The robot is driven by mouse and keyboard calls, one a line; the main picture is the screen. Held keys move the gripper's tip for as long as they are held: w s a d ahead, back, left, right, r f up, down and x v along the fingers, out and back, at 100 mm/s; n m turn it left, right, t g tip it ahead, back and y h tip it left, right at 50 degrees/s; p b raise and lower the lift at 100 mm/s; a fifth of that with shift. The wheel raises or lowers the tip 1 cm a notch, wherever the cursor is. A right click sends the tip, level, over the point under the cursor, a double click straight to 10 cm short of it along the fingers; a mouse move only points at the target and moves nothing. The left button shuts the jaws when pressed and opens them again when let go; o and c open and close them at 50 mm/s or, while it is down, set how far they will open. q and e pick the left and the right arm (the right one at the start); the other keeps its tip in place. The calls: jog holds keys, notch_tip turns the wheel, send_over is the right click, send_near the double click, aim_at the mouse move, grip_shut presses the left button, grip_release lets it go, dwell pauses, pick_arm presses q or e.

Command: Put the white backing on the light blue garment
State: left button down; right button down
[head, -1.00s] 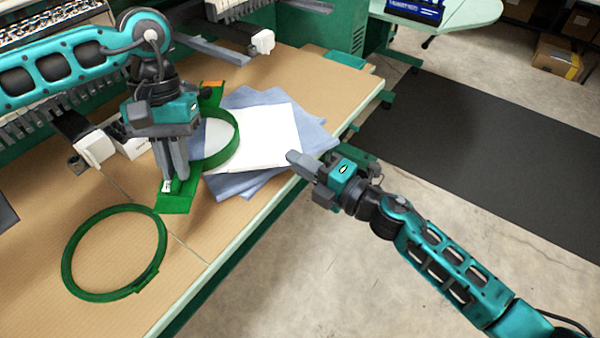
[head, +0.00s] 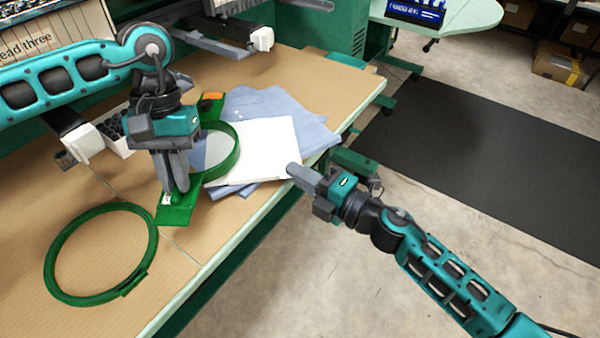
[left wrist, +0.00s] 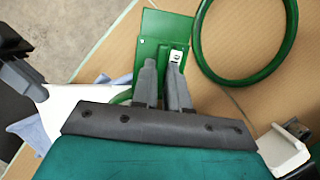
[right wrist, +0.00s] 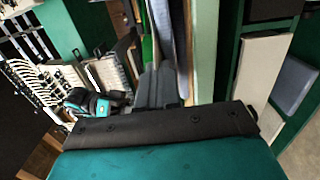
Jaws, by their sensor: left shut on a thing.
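The white backing (head: 265,142) is a flat sheet on top of the light blue garment (head: 316,128), whose folded layers show around its edges. Both also show at the left of the left wrist view, the backing (left wrist: 75,97) partly hidden. My left gripper (head: 178,190) is shut on the green hoop fixture (head: 176,214), at its flat plate. The fixture's ring (head: 237,153) overlaps the left part of the backing; whether it touches is unclear. My right gripper (head: 293,171) is by the backing's near right corner, its fingers together; contact is unclear. The right wrist view shows its fingers (right wrist: 160,82).
A loose green hoop (head: 152,250) lies on the table (head: 180,285) at the front left. The embroidery machine (head: 262,39) stands behind. The table's front edge runs close beneath my right gripper. A dark mat (head: 480,150) covers the floor at right.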

jog(key=c, duration=1.3)
grip_release()
